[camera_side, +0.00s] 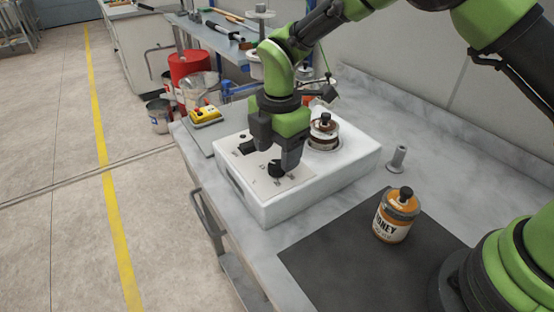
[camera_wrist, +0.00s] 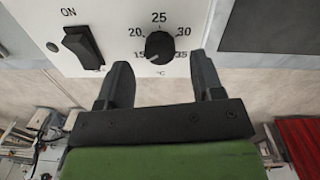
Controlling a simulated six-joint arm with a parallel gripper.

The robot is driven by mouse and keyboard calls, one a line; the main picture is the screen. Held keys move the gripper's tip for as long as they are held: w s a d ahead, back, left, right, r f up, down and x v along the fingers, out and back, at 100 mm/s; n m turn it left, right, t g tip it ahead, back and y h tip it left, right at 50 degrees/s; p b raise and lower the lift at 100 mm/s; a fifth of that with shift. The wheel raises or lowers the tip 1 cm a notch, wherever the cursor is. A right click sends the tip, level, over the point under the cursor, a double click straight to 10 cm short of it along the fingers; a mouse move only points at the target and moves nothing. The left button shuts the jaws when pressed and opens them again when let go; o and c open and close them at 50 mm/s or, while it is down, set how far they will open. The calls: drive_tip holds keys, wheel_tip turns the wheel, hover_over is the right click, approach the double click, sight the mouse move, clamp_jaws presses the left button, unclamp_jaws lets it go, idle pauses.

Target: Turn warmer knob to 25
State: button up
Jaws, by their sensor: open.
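The white warmer (camera_side: 335,182) stands on the bench with a jar (camera_side: 323,128) in its round well. Its black warmer knob (camera_side: 277,169) is on the top panel. In the wrist view the knob (camera_wrist: 159,47) has 15, 20, 25, 30 and 35 °C around it, with 25 straight above. I cannot tell which number its pointer faces. A black switch (camera_wrist: 84,46) marked ON is left of it. My gripper (camera_side: 276,158) is open and pointed down close to the knob. In the wrist view its fingertips (camera_wrist: 160,62) sit left and right of the knob, apart from it.
A honey jar (camera_side: 397,214) stands on a dark mat (camera_side: 340,255) to the right. A small grey metal piece (camera_side: 397,158) stands behind it. A yellow control box (camera_side: 205,115) lies left of the warmer.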

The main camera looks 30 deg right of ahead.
sight(277, 168)
drive_tip(key=shift+f, duration=1.45)
drive_tip(key=c, duration=0.9)
